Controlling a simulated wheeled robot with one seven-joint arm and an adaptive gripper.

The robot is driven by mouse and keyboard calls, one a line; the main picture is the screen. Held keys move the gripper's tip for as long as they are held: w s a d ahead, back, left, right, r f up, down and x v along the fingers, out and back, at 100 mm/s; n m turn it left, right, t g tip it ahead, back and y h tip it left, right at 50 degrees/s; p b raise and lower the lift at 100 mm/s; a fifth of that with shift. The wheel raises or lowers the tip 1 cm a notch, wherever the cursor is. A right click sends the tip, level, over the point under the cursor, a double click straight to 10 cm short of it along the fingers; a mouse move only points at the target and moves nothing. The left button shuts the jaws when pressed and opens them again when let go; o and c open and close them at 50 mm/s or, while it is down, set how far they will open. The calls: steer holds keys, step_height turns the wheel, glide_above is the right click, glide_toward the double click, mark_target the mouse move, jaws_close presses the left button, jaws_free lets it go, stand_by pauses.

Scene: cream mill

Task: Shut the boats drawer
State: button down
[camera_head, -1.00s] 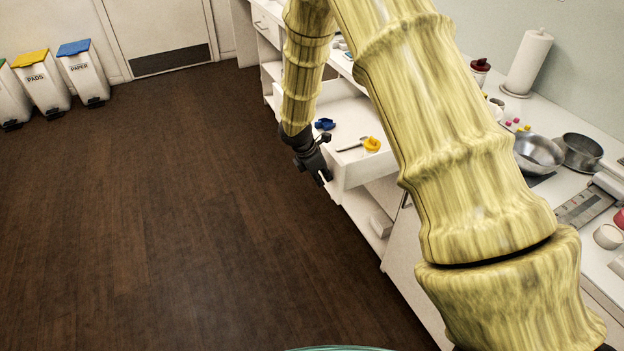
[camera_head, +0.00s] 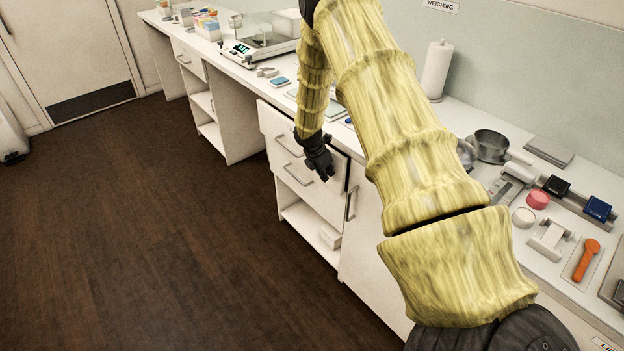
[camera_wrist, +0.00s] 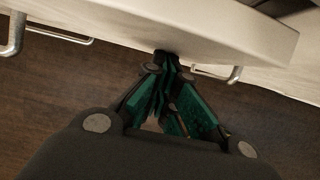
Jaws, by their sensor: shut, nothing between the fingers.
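A white drawer front (camera_head: 276,122) with a bar handle shows in the head view, under the counter at the middle. It stands a little proud of the cabinet, and its inside is out of sight. I cannot read a label on it. My gripper (camera_head: 324,172) is at the right part of this front, pointing down, with its fingers shut and empty. In the wrist view my gripper (camera_wrist: 172,62) has its fingertips together at the lower edge of a white panel (camera_wrist: 200,28). I cannot tell whether they touch it.
A second drawer (camera_head: 297,178) with its own handle sits below, above an open shelf (camera_head: 310,222). A cabinet door handle (camera_head: 351,203) is close on the right. The counter holds a scale (camera_head: 243,50), pans and a paper roll (camera_head: 438,70). The dark floor (camera_head: 130,220) is clear on the left.

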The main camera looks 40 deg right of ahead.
steer(key=d, duration=0.3)
steer(key=shift+w+d, duration=0.1)
steer(key=shift+d, duration=0.1)
steer(key=shift+r, duration=0.1)
steer(key=shift+d, duration=0.2)
steer(key=shift+a, duration=0.1)
steer(key=b, duration=0.1)
glide_toward(334, 168)
steer(key=shift+w+a+f, duration=0.1)
steer(key=shift+a+f, duration=0.1)
steer(key=shift+a, duration=0.8)
steer(key=shift+w+a+f, duration=0.1)
steer(key=shift+a+f, duration=0.1)
steer(key=shift+a, duration=0.8)
steer(key=shift+s+f, duration=0.1)
